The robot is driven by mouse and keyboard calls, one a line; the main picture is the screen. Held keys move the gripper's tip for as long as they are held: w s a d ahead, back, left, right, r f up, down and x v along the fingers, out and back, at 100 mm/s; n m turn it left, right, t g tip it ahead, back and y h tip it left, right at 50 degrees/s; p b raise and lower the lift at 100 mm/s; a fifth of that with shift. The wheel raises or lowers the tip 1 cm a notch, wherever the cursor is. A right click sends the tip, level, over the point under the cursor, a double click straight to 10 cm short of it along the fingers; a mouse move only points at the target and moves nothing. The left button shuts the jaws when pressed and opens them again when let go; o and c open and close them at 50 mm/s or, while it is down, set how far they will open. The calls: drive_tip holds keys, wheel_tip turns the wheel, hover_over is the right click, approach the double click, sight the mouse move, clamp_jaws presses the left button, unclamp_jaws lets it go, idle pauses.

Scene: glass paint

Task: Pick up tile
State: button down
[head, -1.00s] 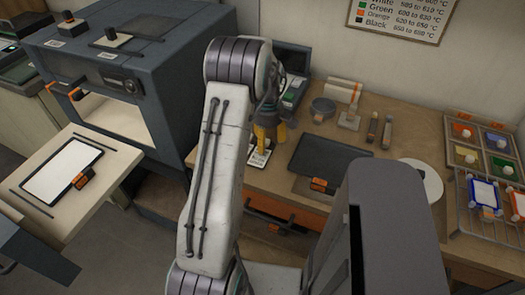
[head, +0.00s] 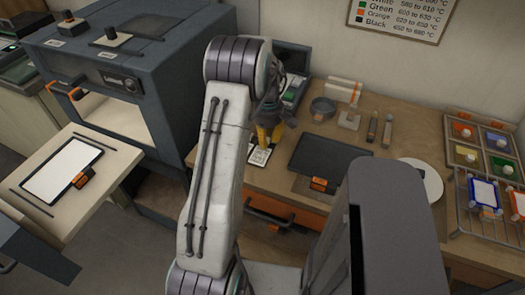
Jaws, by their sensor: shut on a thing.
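My gripper (head: 266,143), with yellow fingers, is at the bench top behind my raised arm. It is shut on a small white tile (head: 258,156) with a dark edge and dark markings. The tile is just below the fingertips at the left part of the bench. The exact contact is too small to see, and I cannot tell whether the tile touches the bench. My arm hides part of the area to its left.
A dark flat plate (head: 330,158) with an orange handle lies right of my gripper. A small device (head: 293,92) stands behind it. A white disc (head: 418,180) and a rack of coloured pots (head: 480,140) are farther right. An open kiln (head: 115,110) stands left, with a white panel (head: 62,170) before it.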

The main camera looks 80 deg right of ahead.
idle(0.3)
drive_tip(key=shift+r, duration=0.55)
drive_tip(key=r, duration=0.2)
drive_tip(key=r+b, duration=0.1)
drive_tip(key=shift+s+a+r, duration=0.1)
drive_tip(key=shift+a, duration=0.15)
drive_tip(key=s+a+r, duration=0.2)
drive_tip(key=a+r, duration=0.7)
drive_tip(key=a, duration=0.1)
drive_tip(key=shift+s+a+r+p, duration=0.35)
drive_tip(key=shift+s+a+p, duration=0.05)
drive_tip(key=shift+p, duration=0.05)
